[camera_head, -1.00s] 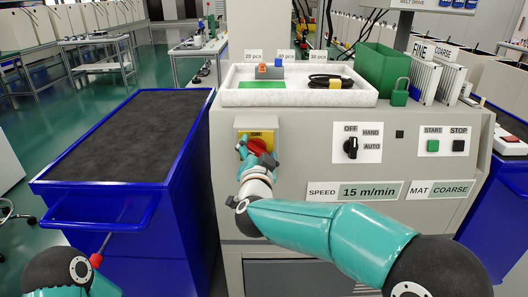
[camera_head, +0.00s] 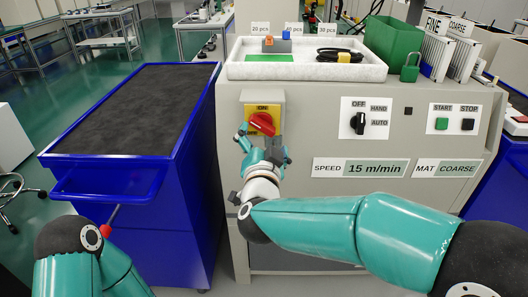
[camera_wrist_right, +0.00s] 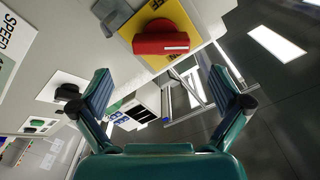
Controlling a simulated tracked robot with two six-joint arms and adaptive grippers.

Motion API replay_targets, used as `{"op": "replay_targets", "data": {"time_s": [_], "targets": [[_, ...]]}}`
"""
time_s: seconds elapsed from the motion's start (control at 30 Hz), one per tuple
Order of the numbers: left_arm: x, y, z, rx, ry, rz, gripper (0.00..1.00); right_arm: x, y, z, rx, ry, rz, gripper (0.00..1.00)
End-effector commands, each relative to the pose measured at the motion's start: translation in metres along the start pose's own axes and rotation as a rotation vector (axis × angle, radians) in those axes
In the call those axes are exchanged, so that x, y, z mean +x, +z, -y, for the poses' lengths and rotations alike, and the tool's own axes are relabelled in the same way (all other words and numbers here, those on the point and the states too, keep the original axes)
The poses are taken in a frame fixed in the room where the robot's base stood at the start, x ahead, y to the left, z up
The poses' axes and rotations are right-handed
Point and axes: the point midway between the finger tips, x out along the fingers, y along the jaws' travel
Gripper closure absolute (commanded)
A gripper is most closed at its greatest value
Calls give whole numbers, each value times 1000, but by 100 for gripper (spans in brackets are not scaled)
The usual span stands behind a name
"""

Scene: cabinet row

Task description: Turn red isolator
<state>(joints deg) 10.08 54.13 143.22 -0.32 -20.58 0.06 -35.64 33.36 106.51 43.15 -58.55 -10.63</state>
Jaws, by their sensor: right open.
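The red isolator (camera_head: 262,123) is a rotary handle on a yellow plate (camera_head: 245,112) marked ON, at the upper left of the grey cabinet front. Its handle lies slanted, down towards the right. My right gripper (camera_head: 265,148) is just below the handle, apart from it, with its fingers spread and nothing between them. In the right wrist view the red handle (camera_wrist_right: 160,43) shows above and beyond the open fingers (camera_wrist_right: 168,95), not between them. My left arm shows at the lower left; its gripper is out of the picture.
A black OFF/HAND/AUTO selector (camera_head: 358,123) and green START (camera_head: 441,124) and black STOP (camera_head: 467,125) buttons sit to the right. A white tray (camera_head: 300,71) lies on top. A blue cart (camera_head: 130,195) stands close on the left.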

Motion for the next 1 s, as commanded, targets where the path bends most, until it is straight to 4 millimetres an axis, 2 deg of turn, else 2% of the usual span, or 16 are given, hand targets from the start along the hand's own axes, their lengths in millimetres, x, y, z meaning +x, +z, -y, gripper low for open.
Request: {"op": "replay_targets", "data": {"time_s": [0.1,0.3,0.63,0.77,0.87,0.97,1.0], "targets": [[0,0,0,0,0,0,60,-24,0,0,0,-2,1,0],[0,0,0,0,0,0,60,-46,0,0,1,0,-1,0],[1,0,0,0,0,0,60,-50,0,-1,1,1,-1,0],[1,0,0,0,0,0,60,-48,5,-7,-9,6,12,20],[1,0,0,0,0,0,60,-41,27,-31,-48,23,69,37],[1,0,0,0,0,0,60,-34,70,-81,-117,56,196,53],[1,0,0,0,0,0,60,-34,92,-108,-145,77,266,54]]}}
